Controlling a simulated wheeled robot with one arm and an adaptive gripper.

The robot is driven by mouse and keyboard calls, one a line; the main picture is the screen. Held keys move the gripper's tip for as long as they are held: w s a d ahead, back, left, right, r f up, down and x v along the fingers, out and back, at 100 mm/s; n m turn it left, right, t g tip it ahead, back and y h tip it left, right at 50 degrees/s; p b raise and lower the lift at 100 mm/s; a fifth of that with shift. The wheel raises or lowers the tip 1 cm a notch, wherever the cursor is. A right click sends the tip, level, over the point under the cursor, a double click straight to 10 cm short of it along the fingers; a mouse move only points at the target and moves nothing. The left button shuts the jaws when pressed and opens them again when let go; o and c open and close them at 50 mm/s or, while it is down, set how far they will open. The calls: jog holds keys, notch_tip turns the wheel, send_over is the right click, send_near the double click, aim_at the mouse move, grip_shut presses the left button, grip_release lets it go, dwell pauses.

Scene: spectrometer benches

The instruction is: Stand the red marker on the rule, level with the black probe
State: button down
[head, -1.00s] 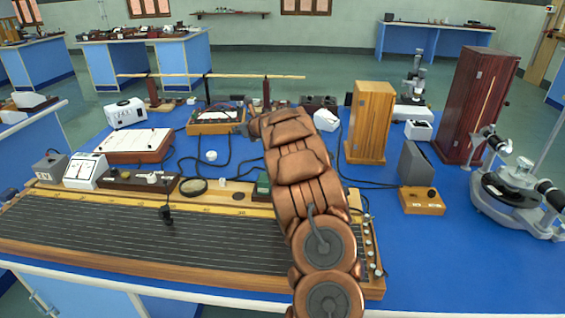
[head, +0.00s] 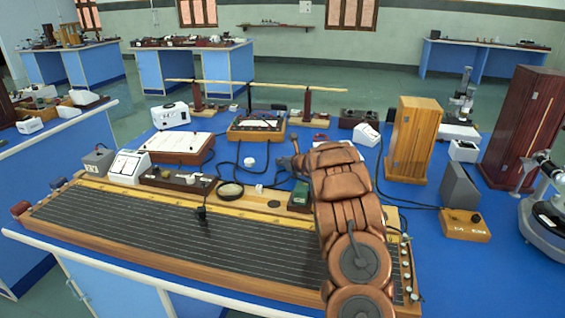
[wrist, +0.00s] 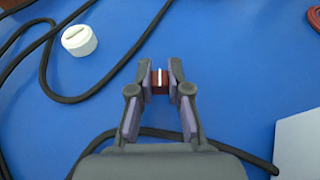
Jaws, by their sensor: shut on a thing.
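The red marker (wrist: 160,80) is a small dark red block with a white line, held between my gripper's (wrist: 160,78) fingertips in the wrist view. Blue bench top shows below it. In the head view my gripper (head: 292,162) is mostly hidden by my arm, beyond the wire board, and the marker cannot be made out. The rule (head: 240,213) is a yellow strip along the far side of the long wire board (head: 150,225). The black probe (head: 202,214) stands on the board left of my arm, close to the rule.
A white round knob (wrist: 79,40) and loose black cables (wrist: 45,70) lie near my gripper. A dark green block (head: 299,196) stands beside my arm. A wooden box (head: 412,140) and grey block (head: 460,187) stand to the right. Small instruments line the rule's far side.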

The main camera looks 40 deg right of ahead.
jog(key=shift+f, duration=0.15)
jog(key=c, duration=1.1)
grip_release()
